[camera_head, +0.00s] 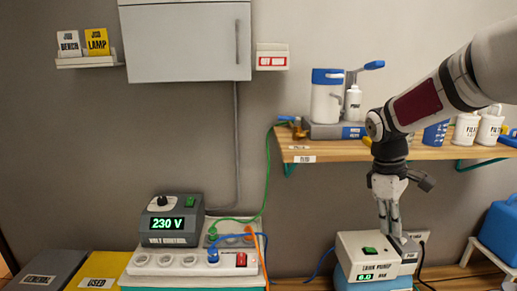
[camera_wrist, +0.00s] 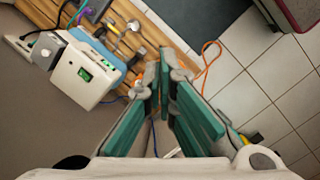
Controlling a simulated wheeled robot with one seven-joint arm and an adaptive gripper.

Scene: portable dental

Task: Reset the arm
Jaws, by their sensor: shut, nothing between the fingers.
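My arm reaches in from the upper right in the head view and bends down at the wrist. My gripper (camera_head: 391,228) points downward in front of the wall, just above the right part of the white tank pump (camera_head: 350,245). Its fingers are shut and hold nothing. In the wrist view the fingers of my gripper (camera_wrist: 164,72) come together at mid-picture, with the tank pump (camera_wrist: 85,72) to their left. From these views I cannot tell whether the gripper touches the pump.
A wooden shelf (camera_head: 330,152) with a white-and-blue dispenser (camera_head: 327,100) and cups is beside my forearm. A volt control box (camera_head: 173,218) and power strip stand at left. A blue container (camera_head: 499,232) is at right. Orange cable (camera_wrist: 207,68) lies near tiled floor.

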